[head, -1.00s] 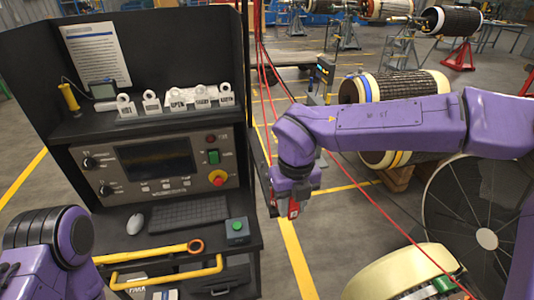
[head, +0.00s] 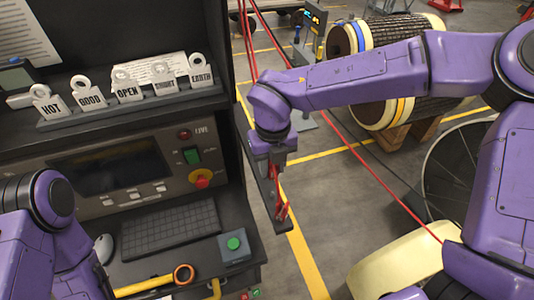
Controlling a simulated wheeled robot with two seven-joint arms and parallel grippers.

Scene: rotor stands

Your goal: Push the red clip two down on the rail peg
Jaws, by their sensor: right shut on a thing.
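My right gripper (head: 275,182) points down beside the console's right side, over a dark narrow rail (head: 262,187). It is shut on a red clip (head: 282,209), which hangs below the fingers near the rail's front end. The rail peg cannot be made out behind the gripper and clip, and I cannot tell whether the clip touches it. My left arm shows at the lower left, but its gripper is outside the view.
The console has a red-and-yellow stop button (head: 202,179), a keyboard (head: 171,228) and a green-button box (head: 236,245). Labelled tags (head: 127,88) stand on its shelf. Red cables (head: 345,135) cross the space at right. A banded rotor (head: 392,75) rests behind my right arm.

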